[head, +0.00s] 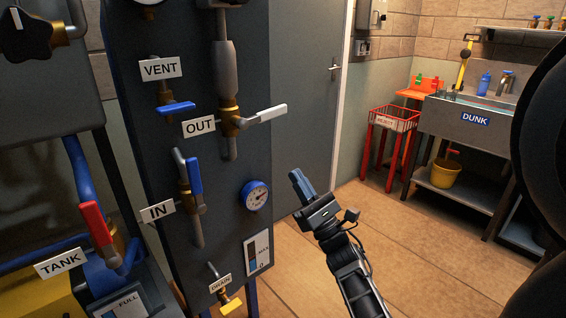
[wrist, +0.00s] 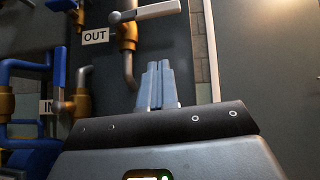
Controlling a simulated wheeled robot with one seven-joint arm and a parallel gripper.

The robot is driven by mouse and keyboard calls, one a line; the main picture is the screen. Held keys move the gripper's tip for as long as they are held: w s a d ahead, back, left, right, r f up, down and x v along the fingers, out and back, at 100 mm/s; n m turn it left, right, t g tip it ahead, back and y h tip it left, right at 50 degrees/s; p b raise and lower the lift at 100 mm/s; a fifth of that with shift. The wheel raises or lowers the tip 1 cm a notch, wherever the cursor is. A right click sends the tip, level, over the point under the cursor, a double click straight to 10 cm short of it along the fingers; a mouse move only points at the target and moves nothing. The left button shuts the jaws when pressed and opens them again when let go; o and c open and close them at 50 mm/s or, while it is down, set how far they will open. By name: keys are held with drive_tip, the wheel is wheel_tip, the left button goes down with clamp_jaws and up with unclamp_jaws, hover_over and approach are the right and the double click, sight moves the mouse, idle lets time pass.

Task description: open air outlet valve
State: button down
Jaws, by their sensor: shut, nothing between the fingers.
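The OUT valve sits on the dark panel (head: 130,80), with a brass body (head: 229,118) on a vertical pipe. Its white lever (head: 264,115) points right, across the pipe. The OUT label (head: 199,127) is beside it. The lever also shows at the top of the wrist view (wrist: 148,12), with the OUT label (wrist: 96,36) to its left. My gripper (head: 297,178) is shut and empty, apart from the lever, to its lower right in the head view. In the wrist view its blue-grey fingertips (wrist: 157,68) are together, below the lever.
Near the valve are a blue VENT lever (head: 176,108), a blue IN lever (head: 194,176), a gauge (head: 256,195) and a yellow DRAIN lever (head: 231,306). A red TANK lever (head: 97,223) is at left. A grey door (head: 310,90) stands behind. Floor right of my gripper is clear.

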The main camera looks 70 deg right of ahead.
sight(280, 107)
drive_tip(key=w+d+r+p, duration=0.2)
drive_tip(key=w+r+p, duration=0.3)
drive_tip(key=r, duration=0.5)
drive_tip(key=shift+w+d+r, duration=0.15)
drive_tip(key=shift+w+d, duration=0.1)
drive_tip(key=shift+w, duration=0.1)
